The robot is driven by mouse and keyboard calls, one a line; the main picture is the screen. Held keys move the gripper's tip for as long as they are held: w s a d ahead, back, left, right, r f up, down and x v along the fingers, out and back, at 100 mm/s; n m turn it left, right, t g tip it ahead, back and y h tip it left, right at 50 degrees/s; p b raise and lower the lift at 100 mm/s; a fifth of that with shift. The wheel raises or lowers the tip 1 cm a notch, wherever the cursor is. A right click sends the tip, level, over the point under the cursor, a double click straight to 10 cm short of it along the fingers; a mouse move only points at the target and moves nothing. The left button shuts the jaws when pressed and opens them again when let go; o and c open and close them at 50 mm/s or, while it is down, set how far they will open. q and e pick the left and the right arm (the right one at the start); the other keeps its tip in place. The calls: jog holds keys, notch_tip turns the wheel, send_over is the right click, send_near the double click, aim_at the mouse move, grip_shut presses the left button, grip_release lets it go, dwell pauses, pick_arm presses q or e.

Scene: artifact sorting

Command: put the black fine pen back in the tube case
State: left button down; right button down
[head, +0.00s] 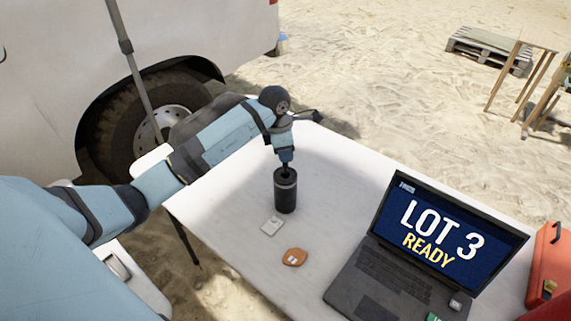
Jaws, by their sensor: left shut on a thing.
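The tube case (285,193) is a dark upright cylinder with a lighter band near its top, standing on the white table. My left gripper (286,163) points straight down at its mouth, fingers at or just inside the rim. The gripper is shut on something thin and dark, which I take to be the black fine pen. The fingers and the case rim hide nearly all of it, so I cannot tell how deep it sits. My right gripper is not in view.
The white table (235,240) is clear left of the case.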

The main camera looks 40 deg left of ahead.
aim_at(285, 167)
pick_arm(q)
jog(key=shift+f, duration=2.6)
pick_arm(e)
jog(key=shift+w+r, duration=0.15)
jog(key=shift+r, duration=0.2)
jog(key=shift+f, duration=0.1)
pick_arm(q)
jog(key=shift+f, duration=0.2)
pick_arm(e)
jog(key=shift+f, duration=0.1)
pick_arm(q)
jog(key=c, duration=1.1)
grip_release()
jog(key=shift+o, duration=0.2)
jog(key=shift+r, duration=0.1)
jog(key=shift+r, duration=0.1)
